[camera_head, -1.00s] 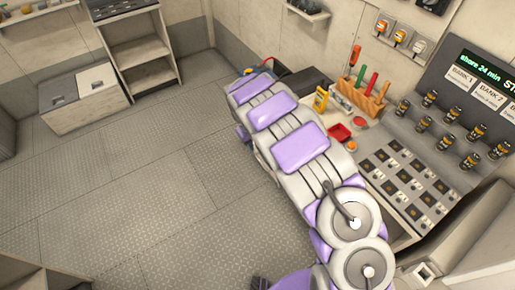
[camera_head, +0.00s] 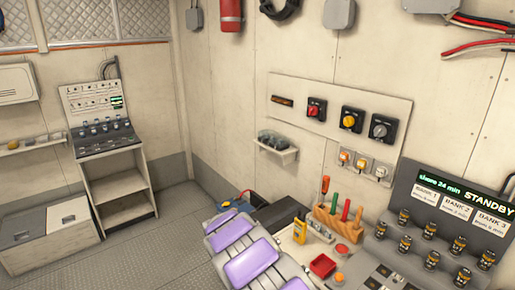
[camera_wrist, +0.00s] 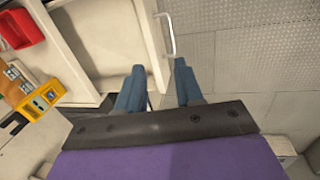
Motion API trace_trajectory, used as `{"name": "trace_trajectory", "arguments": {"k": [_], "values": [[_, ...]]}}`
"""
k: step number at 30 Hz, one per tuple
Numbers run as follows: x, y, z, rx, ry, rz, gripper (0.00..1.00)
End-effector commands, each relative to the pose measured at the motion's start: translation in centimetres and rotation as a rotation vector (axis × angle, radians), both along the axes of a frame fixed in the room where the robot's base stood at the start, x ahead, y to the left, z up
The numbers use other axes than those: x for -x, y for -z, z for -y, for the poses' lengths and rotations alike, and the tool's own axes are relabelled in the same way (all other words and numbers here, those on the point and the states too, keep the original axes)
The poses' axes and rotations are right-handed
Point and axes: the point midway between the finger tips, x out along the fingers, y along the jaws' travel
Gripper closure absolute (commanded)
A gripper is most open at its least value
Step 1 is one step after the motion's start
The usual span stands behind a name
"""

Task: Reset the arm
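My arm (camera_head: 250,263), with purple and pale segments, reaches along the counter's left side in the head view. In the wrist view my gripper (camera_wrist: 160,83) has its two blue fingers spread apart, with nothing seen between them. The fingers point toward a pale cabinet edge with a light-coloured handle (camera_wrist: 172,37) and the grey floor. I cannot make out the fingertips clearly in the head view.
A yellow meter (camera_head: 300,228), a red tray (camera_head: 322,266) and a wooden tool rack (camera_head: 338,222) are on the counter beside my arm. A standby panel (camera_head: 460,195) stands at right. Grey floor (camera_head: 165,235) is clear at left.

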Motion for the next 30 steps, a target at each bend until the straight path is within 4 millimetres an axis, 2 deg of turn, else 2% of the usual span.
{"name": "trace_trajectory", "arguments": {"k": [3,8,15,22,30], "values": [[0.7,-3.7,3.8,0.020,0.080,0.012,0.64],[3.1,-8.2,9.1,0.037,0.201,0.012,0.64],[8.7,-13.9,14.9,0.038,0.363,-0.005,0.64],[15.7,-17.7,18.7,0.009,0.493,-0.040,0.64],[24.8,-20.3,20.9,-0.047,0.602,-0.091,0.64]]}}
